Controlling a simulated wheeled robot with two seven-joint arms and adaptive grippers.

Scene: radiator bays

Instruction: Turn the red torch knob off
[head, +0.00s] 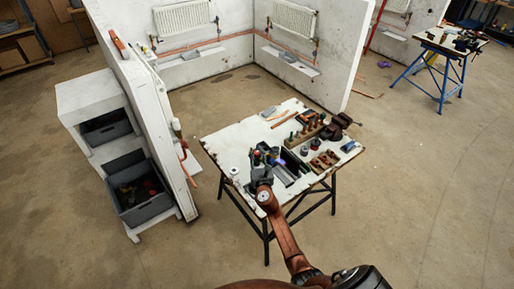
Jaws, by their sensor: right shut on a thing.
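My right gripper (261,172) reaches in from the bottom over the near left part of the white workbench (228,143). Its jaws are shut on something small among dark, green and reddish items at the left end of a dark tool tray. The held thing is mostly hidden by the gripper; it seems to be the red torch knob, but the knob is too small and covered to make out clearly. My left gripper is not in view.
Wooden blocks with small parts (323,161) and a dark vise (340,122) stand on the bench's right side. A white partition (150,110) and a shelf with grey bins (146,211) stand at left. Floor right of the bench is clear; a blue trestle (436,77) stands far right.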

